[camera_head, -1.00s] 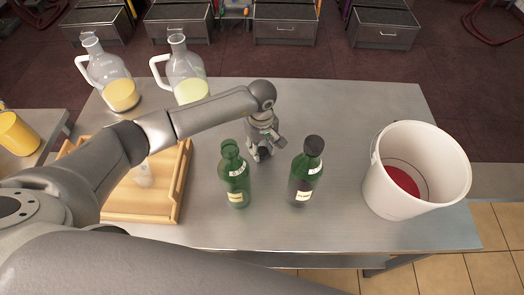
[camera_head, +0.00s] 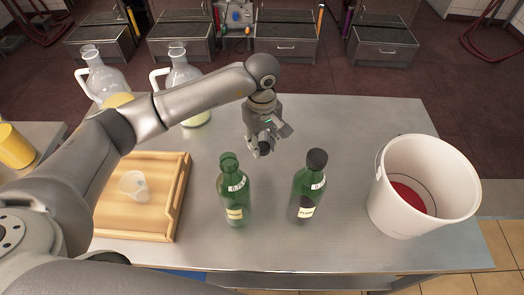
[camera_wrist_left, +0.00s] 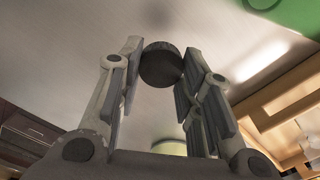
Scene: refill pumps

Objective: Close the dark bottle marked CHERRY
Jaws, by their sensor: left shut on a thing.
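My left gripper (camera_head: 264,147) is behind the two green bottles, a little above the steel table. It is shut on a round dark cap (camera_wrist_left: 162,64), which sits between the fingertips in the wrist view. The left green bottle (camera_head: 235,192) stands upright with no cap on its neck; its cream label is too small to read. The right green bottle (camera_head: 307,188) stands upright with a black cap on; its label seems to read PLUM. The gripper is apart from both bottles. My right gripper is not in view.
A white bucket (camera_head: 440,210) with red contents stands at the right. A wooden tray (camera_head: 180,205) with a small clear cup (camera_head: 135,186) is at the left. Two glass jugs (camera_head: 182,72) stand behind my left arm. The table (camera_head: 350,130) behind the right bottle is clear.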

